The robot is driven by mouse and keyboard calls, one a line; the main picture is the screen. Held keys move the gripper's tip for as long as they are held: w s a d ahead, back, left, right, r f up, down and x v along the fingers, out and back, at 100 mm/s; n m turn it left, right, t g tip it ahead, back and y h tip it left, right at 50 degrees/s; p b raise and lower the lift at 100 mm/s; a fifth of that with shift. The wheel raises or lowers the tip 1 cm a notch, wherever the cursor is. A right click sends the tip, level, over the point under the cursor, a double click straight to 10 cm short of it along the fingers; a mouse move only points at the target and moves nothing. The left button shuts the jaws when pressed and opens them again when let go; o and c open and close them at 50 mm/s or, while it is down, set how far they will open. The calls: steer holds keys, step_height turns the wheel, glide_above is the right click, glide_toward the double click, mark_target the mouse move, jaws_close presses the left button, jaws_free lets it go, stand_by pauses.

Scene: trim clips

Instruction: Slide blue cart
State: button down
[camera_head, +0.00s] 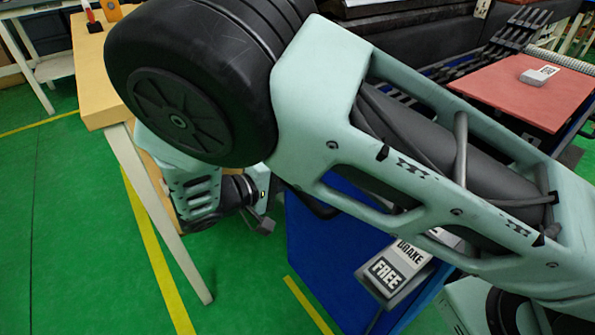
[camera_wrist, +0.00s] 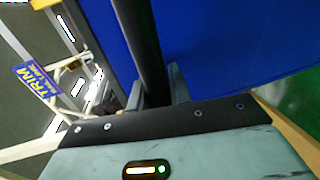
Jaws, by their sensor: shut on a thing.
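The blue cart (camera_head: 318,262) stands at lower centre in the head view, its blue panel partly hidden behind my arm. In the wrist view its blue surface (camera_wrist: 225,45) fills the upper right. A dark handle bar (camera_wrist: 138,40) runs down between the fingers of my gripper (camera_wrist: 157,88), which is shut on it. In the head view my gripper (camera_head: 263,222) is small, beside the cart's left edge. The grip is partly hidden there. A grey block labelled BRAKE and FREE (camera_head: 388,277) shows on the cart beneath my arm.
A wooden-topped table (camera_head: 88,75) with a pale leg stands left of the cart. A red board (camera_head: 515,92) carrying a small tagged grey block (camera_head: 540,75) lies at upper right. A TRIM sign (camera_wrist: 38,83) shows in the wrist view. Green floor (camera_head: 65,230) at left is clear.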

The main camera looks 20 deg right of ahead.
stand_by(0.3)
steer(key=c, duration=1.3)
jaws_free()
steer(key=shift+w, duration=0.1)
steer(key=shift+a, duration=0.15)
steer(key=v, duration=1.7)
steer(key=shift+p, duration=0.45)
